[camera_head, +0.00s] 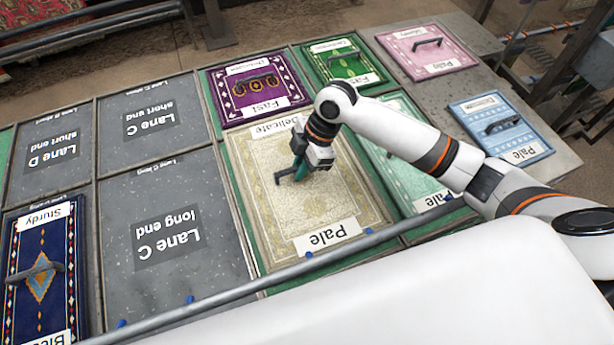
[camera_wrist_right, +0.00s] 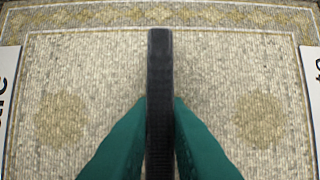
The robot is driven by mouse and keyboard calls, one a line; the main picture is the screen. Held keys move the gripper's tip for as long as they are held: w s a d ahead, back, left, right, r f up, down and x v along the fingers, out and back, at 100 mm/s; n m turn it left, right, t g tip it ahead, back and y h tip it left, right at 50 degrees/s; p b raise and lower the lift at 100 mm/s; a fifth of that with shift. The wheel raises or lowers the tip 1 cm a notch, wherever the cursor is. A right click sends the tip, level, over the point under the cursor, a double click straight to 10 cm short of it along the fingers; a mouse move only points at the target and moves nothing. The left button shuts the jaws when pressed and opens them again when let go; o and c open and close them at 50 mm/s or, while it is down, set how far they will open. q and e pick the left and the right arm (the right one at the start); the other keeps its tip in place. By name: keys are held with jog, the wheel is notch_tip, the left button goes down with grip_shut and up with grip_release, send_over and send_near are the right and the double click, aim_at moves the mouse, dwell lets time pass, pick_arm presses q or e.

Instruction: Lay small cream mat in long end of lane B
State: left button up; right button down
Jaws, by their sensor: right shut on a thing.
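The cream mat (camera_head: 270,210) has a gold pattern and tags reading "Pale" and "Delicate". It is the only cream mat in view and lies over a bay right of the lane C long end, below the purple mat. Any lane label under it is hidden. My right gripper (camera_head: 293,176) is over its middle, with teal fingers shut on its dark handle. In the right wrist view the handle (camera_wrist_right: 160,90) stands between the fingers, with the cream mat (camera_wrist_right: 90,70) behind. I cannot tell whether the mat is slightly raised. My left gripper is out of view.
The lane C long end (camera_head: 150,270) and the short ends of lanes C and D are bare. A purple mat (camera_head: 285,75), a green mat (camera_head: 365,75) and a mint mat (camera_head: 405,195) adjoin. Pink and blue mats lie at right. A rail (camera_head: 350,247) crosses the near edge.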

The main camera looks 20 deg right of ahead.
jog(key=shift+d+f, duration=0.1)
jog(key=shift+f, duration=2.7)
jog(key=shift+f, duration=0.2)
jog(key=c, duration=1.4)
grip_release()
jog(key=v, duration=1.2)
jog(key=shift+r+b, duration=0.2)
jog(key=shift+b, duration=0.1)
